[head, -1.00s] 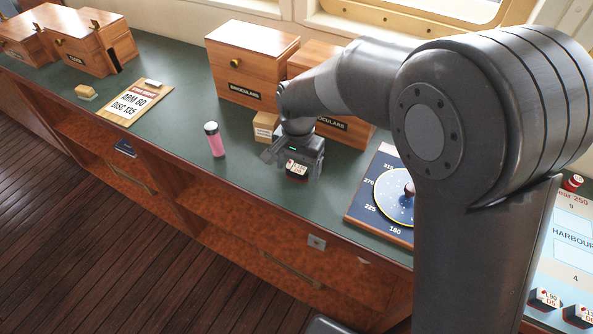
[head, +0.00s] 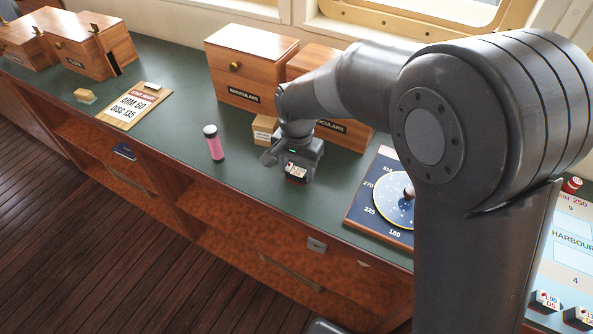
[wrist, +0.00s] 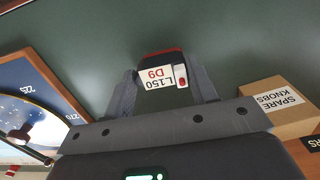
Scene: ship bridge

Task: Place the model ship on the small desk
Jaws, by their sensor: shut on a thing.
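The model ship is a small dark block with a red edge and a white label "L150 D9". My gripper (head: 291,174) is shut on the model ship (head: 296,171), over the green counter top (head: 190,135). In the wrist view the model ship (wrist: 160,74) sits between the two fingers (wrist: 163,90), its label and a red mark showing. I cannot tell whether its underside touches the counter. I cannot make out a separate small desk in these views.
A "Spare knobs" box (head: 264,128) and binoculars boxes (head: 250,72) stand close behind my gripper. A pink cylinder (head: 214,143) stands to the left, a round dial board (head: 378,205) to the right. More model ships (head: 546,300) sit on a harbour chart (head: 570,225) at far right.

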